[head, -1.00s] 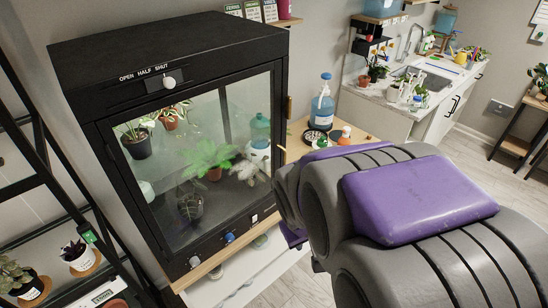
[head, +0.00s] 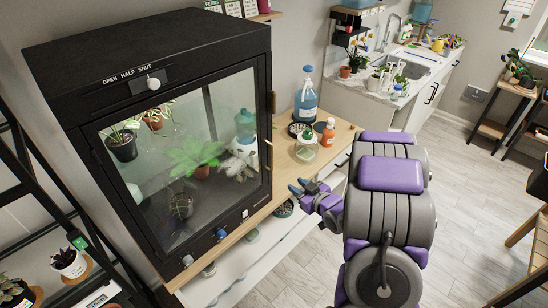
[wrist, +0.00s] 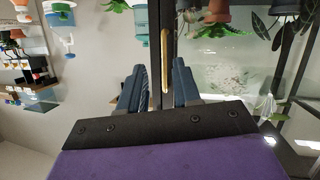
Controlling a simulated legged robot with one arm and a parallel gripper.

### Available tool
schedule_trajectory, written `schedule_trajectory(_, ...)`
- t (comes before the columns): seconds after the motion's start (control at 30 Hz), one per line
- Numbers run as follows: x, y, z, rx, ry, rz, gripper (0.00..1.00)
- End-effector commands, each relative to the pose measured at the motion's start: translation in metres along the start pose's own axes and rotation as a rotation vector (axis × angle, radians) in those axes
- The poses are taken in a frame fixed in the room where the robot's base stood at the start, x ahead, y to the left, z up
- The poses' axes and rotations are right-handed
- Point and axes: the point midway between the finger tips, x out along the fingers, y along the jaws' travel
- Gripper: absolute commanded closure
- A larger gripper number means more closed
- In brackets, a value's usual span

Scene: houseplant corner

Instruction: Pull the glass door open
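The glass door (head: 216,150) is the black-framed front of a dark plant cabinet (head: 150,48). It looks shut, with plants visible behind the glass. A small brass handle (head: 272,103) is upright at the door's right edge; it also shows in the wrist view (wrist: 165,58), beyond my fingers and roughly between them. My gripper (head: 303,187) is right of the cabinet's lower right corner, lower than the handle and apart from it. In the wrist view my gripper (wrist: 160,78) has its two dark fingers apart with nothing between them.
A wooden shelf (head: 345,135) beside the cabinet holds a blue bottle (head: 305,100), an orange bottle (head: 328,132) and small jars. A black ladder rack with plants stands at left. A sink counter is behind.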

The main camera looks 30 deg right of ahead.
Motion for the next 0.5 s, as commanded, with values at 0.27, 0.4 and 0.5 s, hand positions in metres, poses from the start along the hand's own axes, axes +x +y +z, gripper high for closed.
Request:
schedule_trajectory(0.27, -0.017, -0.002, -0.008, 0.132, 0.267, -0.016, 0.67)
schedule_trajectory(0.4, -0.018, -0.003, -0.012, 0.149, 0.308, -0.016, 0.67)
schedule_trajectory(0.5, -0.011, -0.004, -0.014, 0.149, 0.309, -0.019, 0.67)
